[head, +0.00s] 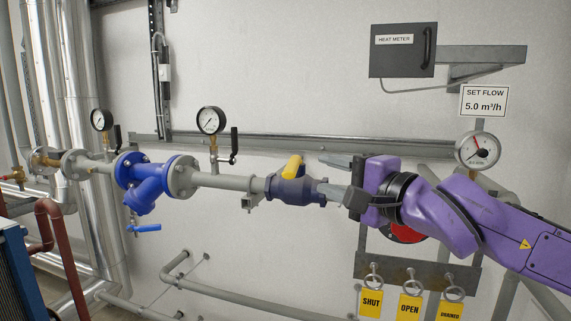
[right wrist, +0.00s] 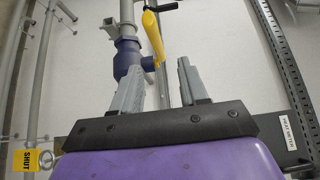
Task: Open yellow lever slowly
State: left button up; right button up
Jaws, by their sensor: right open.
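The yellow lever (head: 293,167) sits on top of a dark blue valve body (head: 294,190) in the grey horizontal pipe. In the right wrist view the yellow lever (right wrist: 154,36) stands ahead of the fingertips, with the valve body (right wrist: 126,56) beside it. My right gripper (head: 338,174) comes from the right with its two grey fingers apart, just right of the valve. In the right wrist view my right gripper (right wrist: 158,78) is open, with nothing held between its fingers. The lever seems apart from both fingers. My left gripper is not in view.
Left along the pipe are a blue strainer (head: 150,180) and a pressure gauge (head: 210,121). A flow gauge (head: 478,150) stands behind my right arm. Yellow tags (head: 410,306) hang from a rack below. A heat meter (head: 402,50) is high on the wall.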

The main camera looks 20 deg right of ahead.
aim_at(298, 168)
jog(key=x, duration=0.3)
jog(key=p+x, duration=0.1)
jog(key=x, duration=0.2)
jog(key=p+x, duration=0.1)
jog(key=x, duration=0.2)
jog(key=shift+w+a+f, duration=0.15)
jog(key=shift+a, duration=0.35)
jog(key=shift+w+f, duration=0.1)
jog(key=shift+w, duration=0.4)
grip_shut()
